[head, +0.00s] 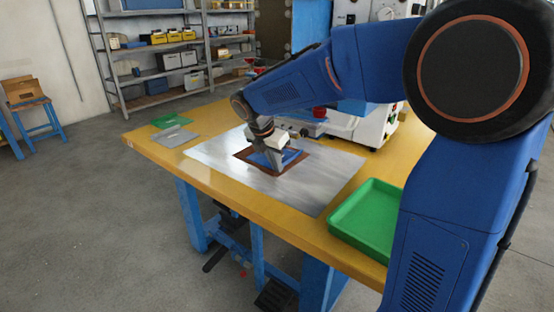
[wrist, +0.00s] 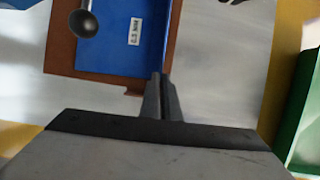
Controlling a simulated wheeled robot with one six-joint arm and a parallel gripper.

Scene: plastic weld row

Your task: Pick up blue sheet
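The blue sheet (head: 291,155) lies over a brown square (head: 298,167) on the metal plate of the yellow table. In the wrist view the blue sheet (wrist: 108,48) fills the upper middle, with a small white label, and the brown square (wrist: 58,45) shows around it. My gripper (head: 276,170) is down at the sheet's near edge. In the wrist view my gripper's fingers (wrist: 160,77) are close together at the sheet's lower right corner, in line with a thin grey strip along its right edge. They look shut on that edge; the contact itself is hidden.
A green tray (head: 368,215) stands at the table's near right. A green sheet (head: 170,120) and a grey sheet (head: 174,136) lie at the left end. A white machine (head: 372,127) stands behind the plate. A rounded metal knob (wrist: 83,24) hangs over the sheet's left side.

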